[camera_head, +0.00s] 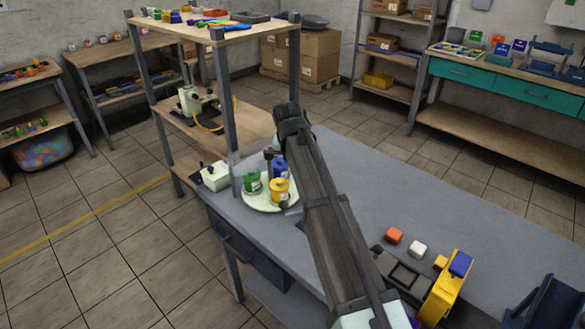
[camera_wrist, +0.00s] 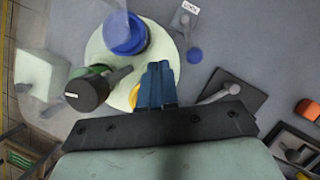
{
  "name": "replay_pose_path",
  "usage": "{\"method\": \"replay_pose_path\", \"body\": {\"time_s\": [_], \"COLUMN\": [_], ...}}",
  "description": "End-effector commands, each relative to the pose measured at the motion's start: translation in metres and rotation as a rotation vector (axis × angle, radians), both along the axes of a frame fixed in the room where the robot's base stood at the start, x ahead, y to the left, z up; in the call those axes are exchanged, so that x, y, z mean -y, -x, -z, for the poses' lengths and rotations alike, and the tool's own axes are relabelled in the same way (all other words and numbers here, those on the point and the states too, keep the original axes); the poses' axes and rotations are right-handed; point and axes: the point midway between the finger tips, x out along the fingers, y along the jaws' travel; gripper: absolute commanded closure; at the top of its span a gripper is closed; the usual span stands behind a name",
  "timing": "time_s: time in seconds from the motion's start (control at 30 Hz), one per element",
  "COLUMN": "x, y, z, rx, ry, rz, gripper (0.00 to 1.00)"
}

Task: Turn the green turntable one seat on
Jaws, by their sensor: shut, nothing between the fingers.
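The turntable is a pale green disc (camera_head: 258,205) on the grey bench, partly hidden by my arm in the head view. It carries a green pot (camera_head: 252,182), a blue pot (camera_head: 281,168) and a yellow pot (camera_head: 279,190). In the wrist view, the disc (camera_wrist: 163,46) bears the blue pot (camera_wrist: 125,35) at its upper edge. The green pot (camera_wrist: 88,72) is at its left under a dark knobbed post (camera_wrist: 87,90), and the yellow pot (camera_wrist: 134,95) is mostly hidden. My gripper (camera_wrist: 157,68) is shut and empty, its blue fingers overlapping the disc's lower right; contact cannot be told.
A pale box (camera_head: 214,176) stands left. Orange (camera_head: 394,235) and white blocks (camera_head: 417,248) lie right. A shelf post rises beside the disc.

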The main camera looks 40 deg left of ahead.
Motion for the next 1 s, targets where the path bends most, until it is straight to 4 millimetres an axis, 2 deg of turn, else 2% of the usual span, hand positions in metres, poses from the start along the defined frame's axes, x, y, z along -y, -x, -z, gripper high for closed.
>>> {"method": "replay_pose_path", "body": {"time_s": [0.13,0.37,0.57,0.8,1.0], "x": [0.005,0.01,0.034,0.072,0.093], "y": [0.006,0.008,-0.025,-0.075,-0.101], "z": [-0.019,-0.032,-0.027,-0.006,0.014], "rx": [0.001,0.0,-0.005,-0.022,-0.095], "ry": [-0.001,0.001,0.008,0.025,-0.001], "rz": [0.0,0.004,0.052,0.125,0.164], "gripper": [1.0,1.0,1.0,1.0,1.0]}}
